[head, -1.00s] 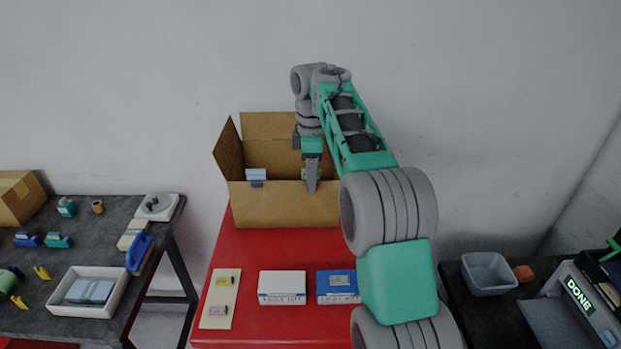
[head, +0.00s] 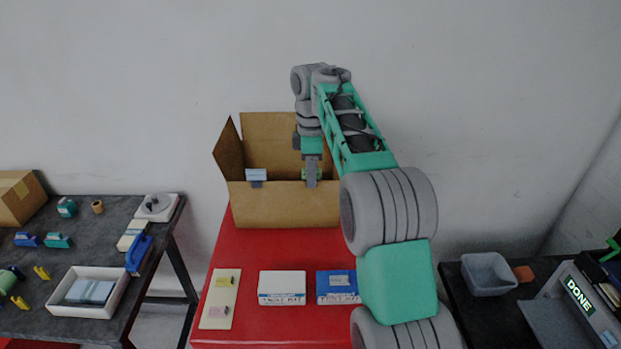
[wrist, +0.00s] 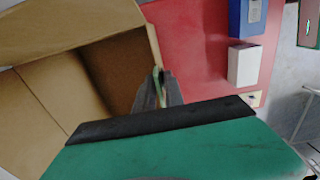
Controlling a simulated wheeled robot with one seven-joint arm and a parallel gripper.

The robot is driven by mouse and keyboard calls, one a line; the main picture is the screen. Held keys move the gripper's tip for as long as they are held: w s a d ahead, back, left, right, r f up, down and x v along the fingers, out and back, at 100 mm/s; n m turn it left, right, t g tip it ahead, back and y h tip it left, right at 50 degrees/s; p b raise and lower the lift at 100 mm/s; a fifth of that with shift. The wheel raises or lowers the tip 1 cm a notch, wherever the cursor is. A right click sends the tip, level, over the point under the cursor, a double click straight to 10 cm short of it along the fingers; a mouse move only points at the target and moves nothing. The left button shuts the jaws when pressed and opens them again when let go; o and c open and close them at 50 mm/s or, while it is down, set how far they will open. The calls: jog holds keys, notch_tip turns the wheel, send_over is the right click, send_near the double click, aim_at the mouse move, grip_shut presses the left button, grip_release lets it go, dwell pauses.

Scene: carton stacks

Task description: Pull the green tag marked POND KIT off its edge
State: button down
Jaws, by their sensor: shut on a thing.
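The open cardboard carton (head: 285,208) stands on the red table with its flaps up. My gripper (head: 311,183) is at the carton's front wall, right of its middle, pointing down over the top edge. A bit of the green tag (head: 320,176) shows beside the fingers. In the wrist view the fingers (wrist: 158,90) are closed on the thin green tag (wrist: 158,80) at the carton edge (wrist: 154,45). The fingers hide most of the tag, and its lettering cannot be read. I cannot tell whether it still touches the edge.
A pale blue-grey tag (head: 256,175) sits on the same edge to the left. A white box (head: 282,285), a blue box (head: 338,284) and a cream board (head: 219,300) lie on the red table (head: 250,330). Dark tables flank it.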

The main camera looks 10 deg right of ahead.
jog(key=shift+r+p, duration=2)
jog(key=shift+p, duration=0.05)
dwell(0.5)
jog(key=shift+r, duration=3.25)
jog(key=shift+f, duration=0.1)
